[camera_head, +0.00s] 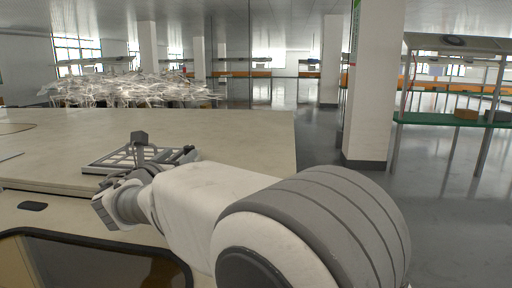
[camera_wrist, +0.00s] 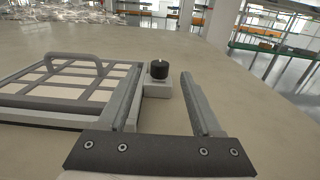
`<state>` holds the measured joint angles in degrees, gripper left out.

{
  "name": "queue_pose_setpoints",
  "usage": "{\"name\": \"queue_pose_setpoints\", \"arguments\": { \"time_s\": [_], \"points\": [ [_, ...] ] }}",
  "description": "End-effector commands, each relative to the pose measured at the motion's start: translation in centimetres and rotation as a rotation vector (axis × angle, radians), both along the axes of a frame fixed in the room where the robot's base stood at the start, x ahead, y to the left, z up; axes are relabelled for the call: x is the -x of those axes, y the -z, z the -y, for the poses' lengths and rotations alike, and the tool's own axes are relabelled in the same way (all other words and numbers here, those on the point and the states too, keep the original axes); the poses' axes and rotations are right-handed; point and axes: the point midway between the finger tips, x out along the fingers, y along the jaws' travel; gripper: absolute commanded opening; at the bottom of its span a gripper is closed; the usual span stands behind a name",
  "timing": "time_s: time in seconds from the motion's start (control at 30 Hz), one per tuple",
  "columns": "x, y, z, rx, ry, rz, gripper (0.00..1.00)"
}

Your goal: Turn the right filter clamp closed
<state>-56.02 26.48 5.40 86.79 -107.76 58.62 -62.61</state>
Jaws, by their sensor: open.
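The right filter clamp (camera_wrist: 159,70) shows in the wrist view as a round black knob with a small light mark on top, on a pale grey block (camera_wrist: 158,89). It stands beside the right edge of the filter frame (camera_wrist: 55,103), a flat grey grid with a raised handle. My gripper (camera_wrist: 161,73) is open, one finger on each side of the knob as seen, with the knob beyond or near the fingertips. I see no contact. In the head view the filter frame (camera_head: 112,159) lies on the bench, and my arm hides part of it.
The pale bench top (camera_head: 240,133) is clear right of the frame. A dark opening (camera_head: 95,262) lies in the near surface. A heap of clear wrapped material (camera_head: 130,88) is behind the bench. A pillar (camera_head: 372,90) and a green shelf (camera_head: 450,119) stand to the right.

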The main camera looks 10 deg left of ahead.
Motion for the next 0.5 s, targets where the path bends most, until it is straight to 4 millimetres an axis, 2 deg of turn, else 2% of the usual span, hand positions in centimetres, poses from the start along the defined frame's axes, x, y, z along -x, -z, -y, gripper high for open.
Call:
{"name": "queue_pose_setpoints", "arguments": {
  "time_s": [0.03,0.2,0.5],
  "points": [
    [-1.2,0.1,-0.1,0.000,0.004,0.000,0.67],
    [-3.7,0.0,-0.4,-0.001,0.002,0.000,0.67],
    [-5.1,0.0,-0.5,0.000,0.000,0.000,0.67]
  ]
}}
